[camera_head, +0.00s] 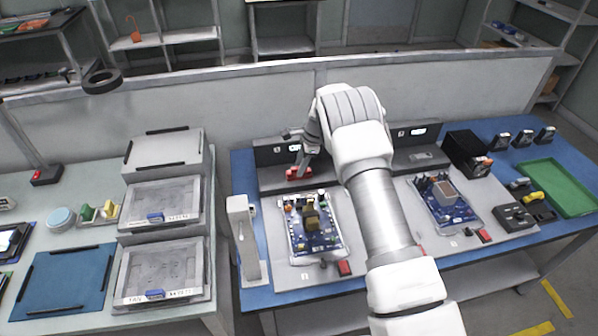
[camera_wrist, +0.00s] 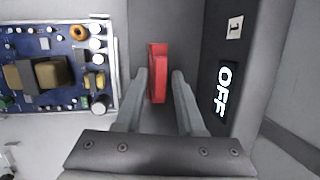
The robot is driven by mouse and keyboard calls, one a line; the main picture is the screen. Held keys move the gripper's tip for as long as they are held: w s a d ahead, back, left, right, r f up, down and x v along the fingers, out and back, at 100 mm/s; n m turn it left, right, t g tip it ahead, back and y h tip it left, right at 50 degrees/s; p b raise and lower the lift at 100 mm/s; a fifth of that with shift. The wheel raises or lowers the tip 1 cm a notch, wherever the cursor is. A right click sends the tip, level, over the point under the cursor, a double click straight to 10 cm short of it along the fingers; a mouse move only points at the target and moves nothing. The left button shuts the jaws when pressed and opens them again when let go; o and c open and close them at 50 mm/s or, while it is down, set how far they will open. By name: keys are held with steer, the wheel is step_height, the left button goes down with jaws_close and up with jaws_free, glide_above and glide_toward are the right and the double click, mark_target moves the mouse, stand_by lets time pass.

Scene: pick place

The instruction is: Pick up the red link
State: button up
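The red link (camera_head: 298,173) is a small red block on the grey surface at the foot of the grey panel at the back of the blue table. In the wrist view the red link (camera_wrist: 158,70) stands long side away from me, between my two fingers. My gripper (camera_head: 305,162) points down over it, and its fingertips partly cover it in the head view. In the wrist view my gripper (camera_wrist: 160,80) is open, one finger on each side of the link. A narrow gap shows on both sides. How deep the fingers reach is hard to tell.
A blue circuit board (camera_head: 312,226) lies in front of the link. The panel with an OFF display (camera_wrist: 224,90) rises close to my right finger. A second board (camera_head: 443,202), a black box (camera_head: 466,152) and a green tray (camera_head: 558,187) are to the right.

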jaws_close()
steer(key=shift+r, duration=0.15)
steer(key=shift+r, duration=0.25)
steer(key=v, duration=0.3)
steer(key=shift+w+a+r, duration=0.15)
steer(key=shift+w+r, duration=0.05)
steer(key=shift+r, duration=0.25)
steer(key=d+r+p, duration=0.1)
steer(key=d+r, duration=0.9)
steer(key=d, duration=0.1)
steer(key=shift+p, duration=0.4)
steer(key=shift+s+d, duration=0.1)
steer(key=shift+s, duration=0.05)
